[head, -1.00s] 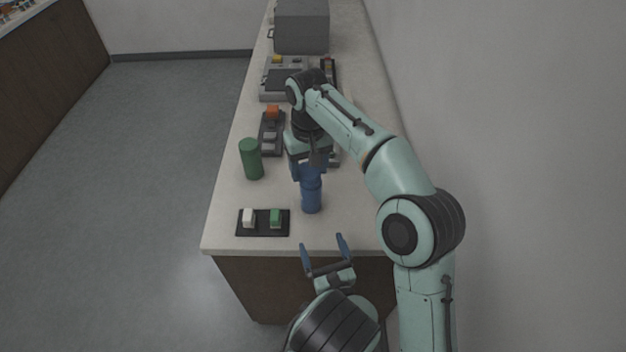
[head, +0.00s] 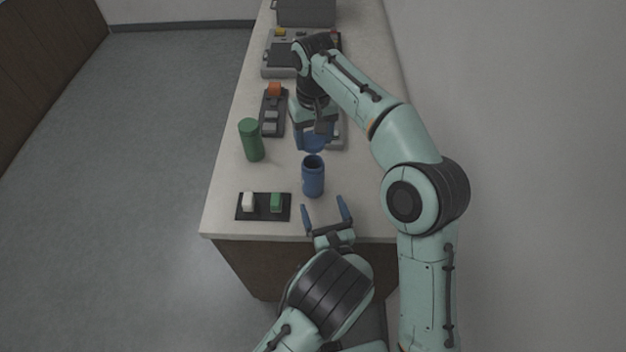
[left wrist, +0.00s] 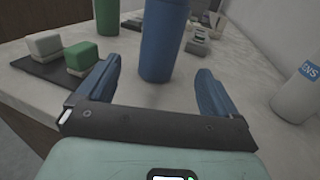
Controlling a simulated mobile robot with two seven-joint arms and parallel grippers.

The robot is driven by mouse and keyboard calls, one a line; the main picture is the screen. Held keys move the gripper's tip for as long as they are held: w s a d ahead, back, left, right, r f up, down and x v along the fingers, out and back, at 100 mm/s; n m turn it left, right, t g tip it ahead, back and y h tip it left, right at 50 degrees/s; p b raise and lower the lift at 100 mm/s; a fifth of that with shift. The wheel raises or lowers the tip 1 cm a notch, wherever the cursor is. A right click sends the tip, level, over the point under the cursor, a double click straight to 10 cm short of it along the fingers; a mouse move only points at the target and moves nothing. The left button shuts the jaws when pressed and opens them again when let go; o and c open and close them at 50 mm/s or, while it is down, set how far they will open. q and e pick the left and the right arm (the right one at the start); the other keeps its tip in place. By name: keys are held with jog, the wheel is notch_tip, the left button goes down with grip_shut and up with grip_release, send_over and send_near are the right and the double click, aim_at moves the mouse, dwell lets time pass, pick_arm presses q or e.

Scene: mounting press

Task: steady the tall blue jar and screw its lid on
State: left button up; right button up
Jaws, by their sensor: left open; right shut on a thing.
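The tall blue jar (head: 313,180) stands upright on the counter near its front end, its open top showing. The blue lid (head: 314,146) is in my right gripper (head: 313,138), which is shut on it just behind and above the jar's mouth, apart from it. My left gripper (head: 326,212) is open and empty in front of the jar. In the left wrist view the jar (left wrist: 163,40) stands just beyond and between the open fingers of my left gripper (left wrist: 158,72); its top is out of frame.
A green cylinder (head: 250,140) stands left of the jar. A black tray (head: 263,214) with a white block (head: 248,202) and a green block (head: 276,202) lies at the front left. A white bottle (left wrist: 300,95) shows at right in the left wrist view. A wall borders the right side.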

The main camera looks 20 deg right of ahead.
pick_arm(q)
jog(key=w, duration=0.9)
jog(key=shift+w+a, duration=0.1)
jog(key=shift+w, duration=0.3)
jog(key=c, duration=1.5)
pick_arm(e)
send_over(313, 158)
jog(key=s, duration=0.3)
jog(key=shift+w+a+f, duration=0.1)
jog(key=shift+a+f, duration=0.05)
jog(key=shift+f, duration=1.1)
jog(key=shift+w+a+f, duration=0.1)
jog(key=shift+a+f, duration=0.05)
jog(key=shift+f, duration=1.1)
jog(key=shift+f, duration=0.9)
jog(key=shift+f, duration=0.55)
